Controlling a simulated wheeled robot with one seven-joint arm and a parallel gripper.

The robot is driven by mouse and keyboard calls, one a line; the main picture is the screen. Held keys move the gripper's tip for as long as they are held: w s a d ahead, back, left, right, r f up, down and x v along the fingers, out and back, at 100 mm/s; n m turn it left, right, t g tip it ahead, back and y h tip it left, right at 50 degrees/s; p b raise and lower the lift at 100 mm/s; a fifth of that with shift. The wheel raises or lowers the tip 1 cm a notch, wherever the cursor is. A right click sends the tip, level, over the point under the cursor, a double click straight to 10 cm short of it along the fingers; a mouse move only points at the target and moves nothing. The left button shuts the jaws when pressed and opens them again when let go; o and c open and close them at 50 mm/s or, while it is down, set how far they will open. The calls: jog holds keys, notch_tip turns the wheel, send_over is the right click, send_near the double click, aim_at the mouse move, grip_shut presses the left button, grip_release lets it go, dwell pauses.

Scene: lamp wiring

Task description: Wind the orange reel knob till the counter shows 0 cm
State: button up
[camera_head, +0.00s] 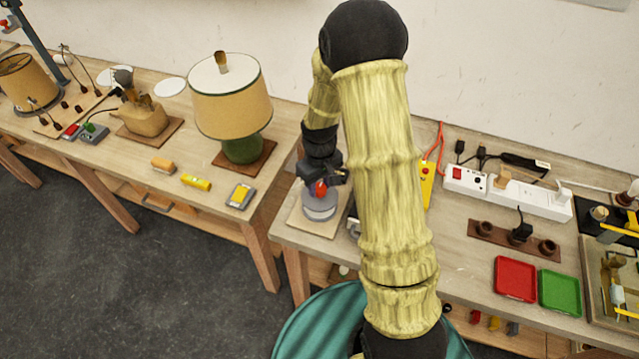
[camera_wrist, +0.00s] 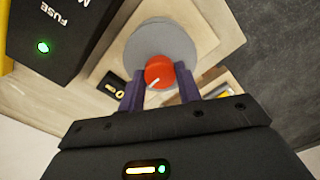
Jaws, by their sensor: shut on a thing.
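The orange-red reel knob (camera_wrist: 159,70) has a white line on its top and sits over a round grey reel (camera_wrist: 160,37). In the head view the knob (camera_head: 321,188) shows over the grey reel (camera_head: 319,208) on a pale board. My gripper (camera_wrist: 161,82) is shut on the knob, one dark finger on each side. It also shows in the head view (camera_head: 322,180), pointing down. A small dark plate with yellow marks (camera_wrist: 115,88), perhaps the counter, lies beside the left finger; I cannot read a number on it.
A black box marked FUSE (camera_wrist: 62,32) with a lit green light stands close to the reel. A white power strip (camera_head: 520,194), a red tray (camera_head: 515,279) and a green tray (camera_head: 560,291) lie to the right. A lamp (camera_head: 232,100) stands on the left bench.

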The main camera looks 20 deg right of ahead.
aim_at(320, 188)
jog(key=o, duration=1)
jog(key=shift+r, duration=0.1)
notch_tip(320, 188, up, 17)
jog(key=b, duration=0.2)
jog(key=shift+r, duration=0.15)
jog(key=s+f+m+t, duration=0.1)
jog(key=s+f+m, duration=0.1)
jog(key=s, duration=0.5)
jog(key=s+f+m+t, duration=0.1)
jog(key=s+f+m, duration=0.1)
jog(key=s, duration=0.5)
jog(key=shift+s+f+t, duration=0.25)
jog(key=shift+f+t, duration=0.05)
jog(key=shift+f, duration=0.45)
